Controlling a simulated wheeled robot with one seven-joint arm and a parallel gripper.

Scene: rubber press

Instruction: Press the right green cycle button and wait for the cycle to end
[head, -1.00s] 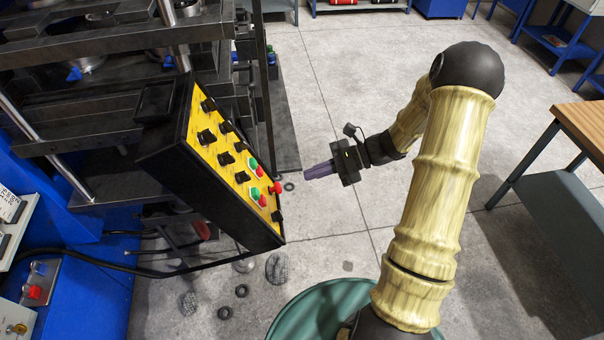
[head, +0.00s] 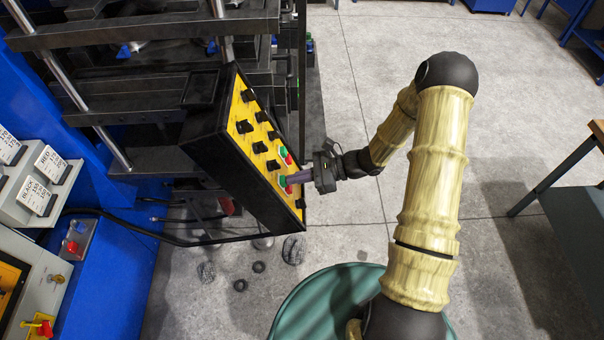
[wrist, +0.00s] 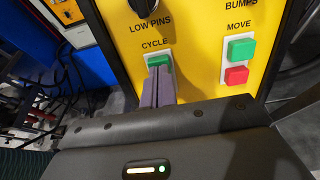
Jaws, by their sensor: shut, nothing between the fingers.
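The yellow control panel (head: 262,135) in its black housing is at the centre-left of the head view. The green cycle button (wrist: 159,61) sits under the "CYCLE" label in the wrist view, its lower part hidden by my fingers. It also shows at my fingertips in the head view (head: 283,181). My gripper (wrist: 158,78) is shut and empty, its purple fingers pointing at this button. The tips are at or very near its face; I cannot tell whether it is pushed in. A second green button (wrist: 241,49), labelled "MOVE", is to the right above a red button (wrist: 236,75).
Black selector knobs (head: 243,127) stick out of the panel beside the buttons. The dark press frame (head: 150,110) stands behind and left. Open floor (head: 350,60) lies to the right.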

